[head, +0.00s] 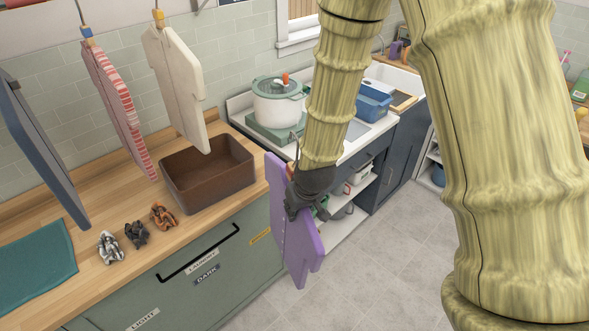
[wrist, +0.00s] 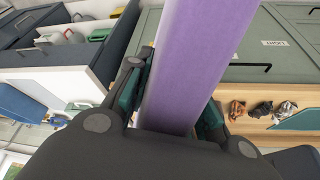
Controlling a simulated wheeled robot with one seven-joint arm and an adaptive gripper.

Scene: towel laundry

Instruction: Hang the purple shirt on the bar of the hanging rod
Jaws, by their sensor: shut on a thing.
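In the wrist view the purple shirt (wrist: 188,75) runs between the two fingers of my gripper (wrist: 172,110). The hanging rod's bar is out of view above. A cream shirt (head: 178,85), a red-and-white striped shirt (head: 122,105) and a dark blue item (head: 40,150) hang on hooks at upper left.
A brown bin (head: 210,172) stands on the wooden counter (head: 90,195), with small figures (head: 136,233) and a teal towel (head: 35,270) to its left. A white pot (head: 278,103) stands on the stove. The grey floor (head: 385,260) at right is clear.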

